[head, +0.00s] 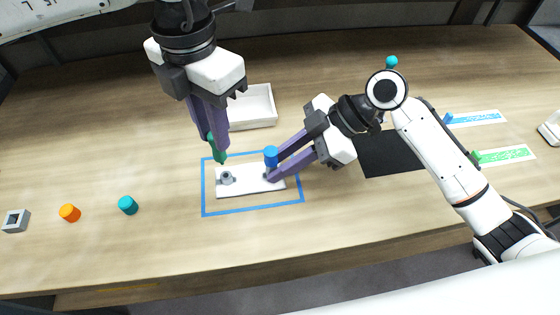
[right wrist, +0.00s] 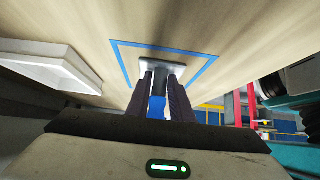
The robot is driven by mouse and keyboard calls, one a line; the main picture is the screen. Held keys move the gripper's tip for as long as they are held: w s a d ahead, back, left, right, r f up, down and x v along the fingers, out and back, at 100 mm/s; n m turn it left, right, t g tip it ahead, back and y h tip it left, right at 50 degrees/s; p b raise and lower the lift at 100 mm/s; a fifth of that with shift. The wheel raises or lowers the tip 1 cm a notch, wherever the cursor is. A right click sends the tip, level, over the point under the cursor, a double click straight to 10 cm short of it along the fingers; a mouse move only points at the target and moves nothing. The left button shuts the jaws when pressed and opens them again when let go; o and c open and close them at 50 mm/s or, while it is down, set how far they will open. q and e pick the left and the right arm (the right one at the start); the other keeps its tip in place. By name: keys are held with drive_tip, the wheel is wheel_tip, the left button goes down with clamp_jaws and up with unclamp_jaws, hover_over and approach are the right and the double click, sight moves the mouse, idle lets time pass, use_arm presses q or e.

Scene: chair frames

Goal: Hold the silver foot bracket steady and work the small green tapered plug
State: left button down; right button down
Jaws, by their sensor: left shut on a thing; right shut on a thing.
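The silver foot bracket (head: 250,181) lies flat inside a blue outlined rectangle on the table. It has a grey round socket (head: 226,178) at its left end. A blue plug (head: 271,155) stands upright at its right end. My right gripper (head: 270,174) is shut on the bracket's grey post; in the right wrist view the post (right wrist: 158,72) is between the fingertips (right wrist: 160,80), with the blue plug (right wrist: 157,107) nearer the palm. My left gripper (head: 214,143) is shut on the green tapered plug (head: 219,156), which points down just above the left socket.
A white tray (head: 252,106) stands behind the bracket. A black mat (head: 385,155) and marked strips (head: 505,155) lie at right. The front left table is mostly clear.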

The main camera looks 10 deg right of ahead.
use_arm(q)
drive_tip(key=shift+a, duration=0.1)
use_arm(e)
drive_tip(key=shift+s+d+f, duration=0.15)
drive_tip(key=shift+f, duration=0.25)
use_arm(q)
drive_tip(key=a+r, duration=0.6)
drive_tip(key=shift+d, duration=0.1)
use_arm(e)
drive_tip(key=c, duration=1.5)
unclamp_jaws()
drive_tip(key=v, duration=1.2)
drive_tip(key=shift+r, duration=0.4)
